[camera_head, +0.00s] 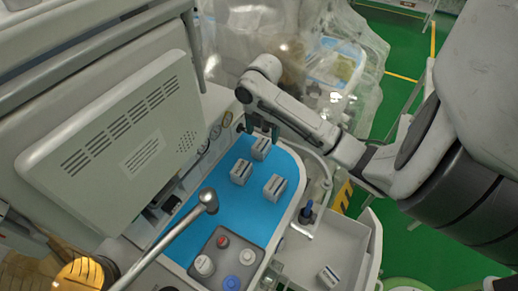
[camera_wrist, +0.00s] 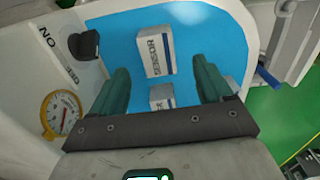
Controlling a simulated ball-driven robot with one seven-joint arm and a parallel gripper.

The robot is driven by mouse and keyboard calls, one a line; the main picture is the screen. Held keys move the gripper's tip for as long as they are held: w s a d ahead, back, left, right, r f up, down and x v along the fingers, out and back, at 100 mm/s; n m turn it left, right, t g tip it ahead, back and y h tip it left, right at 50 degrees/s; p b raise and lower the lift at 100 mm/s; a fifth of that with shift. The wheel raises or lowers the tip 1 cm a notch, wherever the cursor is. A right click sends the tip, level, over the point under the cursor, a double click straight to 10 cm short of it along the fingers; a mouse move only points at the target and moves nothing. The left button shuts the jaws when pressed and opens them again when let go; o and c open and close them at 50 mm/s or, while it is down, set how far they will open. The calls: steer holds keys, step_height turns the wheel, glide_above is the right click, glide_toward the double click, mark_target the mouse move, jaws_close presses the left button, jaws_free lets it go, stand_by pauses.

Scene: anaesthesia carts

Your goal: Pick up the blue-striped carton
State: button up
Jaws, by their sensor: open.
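Three small pale cartons with dark bands stand on the blue work surface in the head view: one at the back (camera_head: 261,148), one to the left (camera_head: 241,172) and one nearer the front (camera_head: 274,187). My gripper (camera_head: 262,129) is just above the back carton, open and empty. In the wrist view my gripper (camera_wrist: 160,66) has its green fingers spread wide. A white carton with a blue stripe along its right edge (camera_wrist: 154,51) lies ahead, between and beyond the fingertips. A second striped carton (camera_wrist: 162,97) shows between the fingers, partly hidden by the gripper's body.
The blue surface (camera_head: 215,210) has a raised rim. A grey tray with round caps (camera_head: 222,262) stands at its front. A grey monitor (camera_head: 120,135) and a metal rod (camera_head: 170,237) flank the left. Another carton (camera_head: 328,276) lies in the white drawer (camera_head: 355,240).

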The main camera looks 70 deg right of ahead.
mark_target(262, 144)
steer(key=shift+w+f+p, duration=0.15)
steer(key=shift+f+p, duration=0.6)
steer(key=shift+f, duration=2.45)
steer(key=shift+c, duration=0.4)
steer(key=c, duration=1)
steer(key=shift+r, duration=0.1)
